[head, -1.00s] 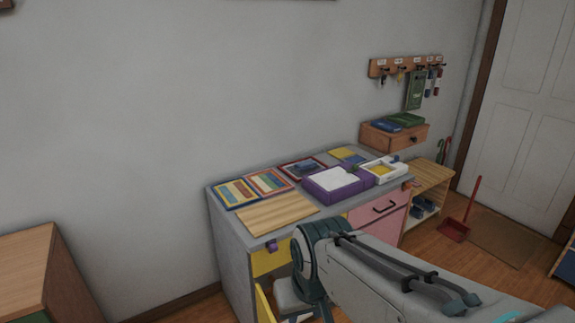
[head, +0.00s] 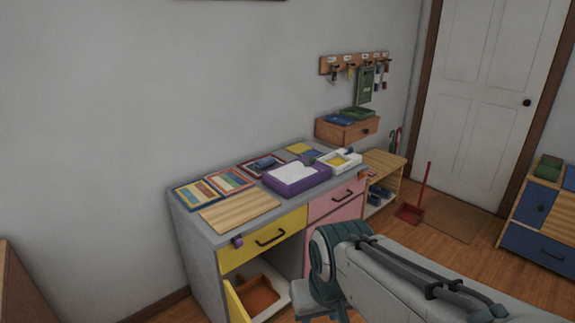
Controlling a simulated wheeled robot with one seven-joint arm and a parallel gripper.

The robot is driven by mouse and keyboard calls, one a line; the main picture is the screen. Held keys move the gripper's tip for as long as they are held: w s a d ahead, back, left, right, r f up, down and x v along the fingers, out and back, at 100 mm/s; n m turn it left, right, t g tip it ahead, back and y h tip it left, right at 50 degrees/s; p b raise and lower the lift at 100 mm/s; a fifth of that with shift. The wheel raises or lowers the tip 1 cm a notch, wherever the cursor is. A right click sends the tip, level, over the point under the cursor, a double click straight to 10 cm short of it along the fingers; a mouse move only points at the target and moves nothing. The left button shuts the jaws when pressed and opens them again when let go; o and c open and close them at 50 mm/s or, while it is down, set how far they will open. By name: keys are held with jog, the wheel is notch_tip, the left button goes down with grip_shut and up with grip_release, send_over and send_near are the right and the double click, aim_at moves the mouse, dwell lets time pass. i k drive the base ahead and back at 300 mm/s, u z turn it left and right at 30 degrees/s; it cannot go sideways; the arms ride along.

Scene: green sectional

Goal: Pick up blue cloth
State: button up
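No blue thing is clear enough for me to be sure it is the blue cloth. A flat blue item (head: 340,119) lies beside a green one on top of the small wooden wall drawer. A small dark blue item (head: 264,163) lies in a red-edged tray on the grey desk (head: 190,212). My arm reaches in from the lower right, in front of the desk. My gripper is not visible; the arm's far end drops below the picture's bottom edge.
A purple box (head: 296,180) and a wooden board (head: 239,211) sit on the desk. Its yellow lower door (head: 237,303) stands open. A red dustpan (head: 409,213) stands on the floor near the white door (head: 480,100). Blue drawers (head: 537,206) are at the right edge.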

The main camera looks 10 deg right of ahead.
aim_at(268, 161)
jog(key=u, duration=0.4)
jog(key=k, duration=0.15)
jog(key=z, duration=1.65)
jog(key=i, duration=1.55)
jog(key=u, duration=0.45)
jog(key=i, duration=1.05)
jog(key=u, duration=1.35)
jog(key=i, duration=0.5)
jog(key=u, duration=0.35)
